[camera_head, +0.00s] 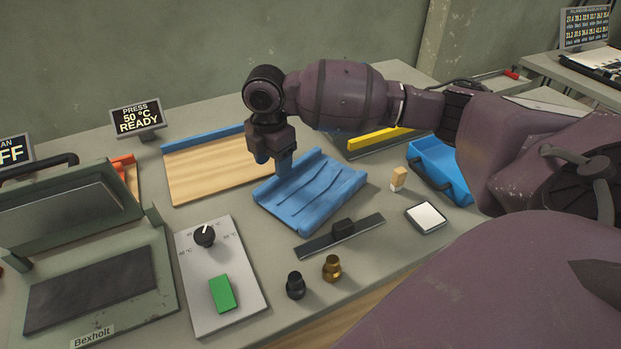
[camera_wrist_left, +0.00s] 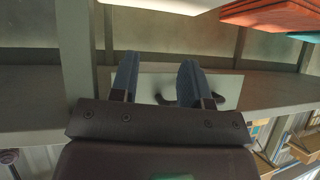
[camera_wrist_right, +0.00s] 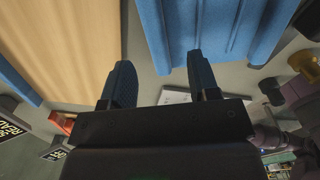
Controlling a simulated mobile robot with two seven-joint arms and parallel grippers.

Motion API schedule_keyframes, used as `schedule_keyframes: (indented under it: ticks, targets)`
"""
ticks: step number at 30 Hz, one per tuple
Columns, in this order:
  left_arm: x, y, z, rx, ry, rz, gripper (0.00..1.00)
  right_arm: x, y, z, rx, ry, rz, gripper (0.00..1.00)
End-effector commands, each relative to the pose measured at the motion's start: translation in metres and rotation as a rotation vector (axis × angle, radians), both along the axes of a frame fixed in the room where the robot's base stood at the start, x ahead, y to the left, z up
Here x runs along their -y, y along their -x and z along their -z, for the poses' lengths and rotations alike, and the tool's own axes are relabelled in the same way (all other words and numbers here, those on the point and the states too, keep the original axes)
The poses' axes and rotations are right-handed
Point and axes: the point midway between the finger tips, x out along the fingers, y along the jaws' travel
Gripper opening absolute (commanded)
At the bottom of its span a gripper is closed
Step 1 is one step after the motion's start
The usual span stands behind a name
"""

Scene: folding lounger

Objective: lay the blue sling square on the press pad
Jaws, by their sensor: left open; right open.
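The blue sling (camera_head: 312,195) lies rumpled, with raised folds, on the bench in the middle of the head view. It also shows at the top of the right wrist view (camera_wrist_right: 215,30). The press pad (camera_head: 92,287) is a dark flat rectangle in the open green press at the left. My right gripper (camera_head: 273,165) is open and empty above the sling's left far edge, fingers pointing down. In the right wrist view its fingers (camera_wrist_right: 160,85) are apart with nothing between them. My left gripper (camera_wrist_left: 158,85) is open and empty, seen only in its own wrist view, away from the sling.
The press lid (camera_head: 60,215) stands raised behind the pad. A control panel (camera_head: 215,280) with a knob and green button lies between press and sling. A wooden board (camera_head: 205,170) with a blue edge, a dark straight bar (camera_head: 340,236) and two small knobs (camera_head: 331,267) surround the sling.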

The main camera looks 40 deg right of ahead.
Motion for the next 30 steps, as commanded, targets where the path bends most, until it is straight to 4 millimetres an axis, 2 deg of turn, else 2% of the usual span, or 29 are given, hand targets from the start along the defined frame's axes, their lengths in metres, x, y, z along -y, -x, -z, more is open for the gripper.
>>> schedule_keyframes:
  ticks: [9,12,19,27,30]
  targets:
    - [0.001,0.002,0.011,-0.014,-0.001,0.005,0.43,0.003,-0.003,0.044,-0.008,0.001,0.000,0.55]
    - [0.002,-0.002,0.008,-0.004,-0.001,0.008,0.43,0.003,-0.004,0.049,-0.005,0.001,0.000,0.55]
    - [0.002,-0.004,0.006,0.000,0.000,0.009,0.43,0.003,-0.004,0.048,-0.001,0.001,0.000,0.54]
    - [0.002,-0.003,0.008,-0.005,-0.001,0.007,0.43,0.003,-0.004,0.048,-0.002,0.001,0.000,0.12]
    - [0.002,-0.002,0.008,-0.007,-0.001,0.007,0.43,0.003,-0.004,0.048,-0.002,0.001,0.000,0.00]
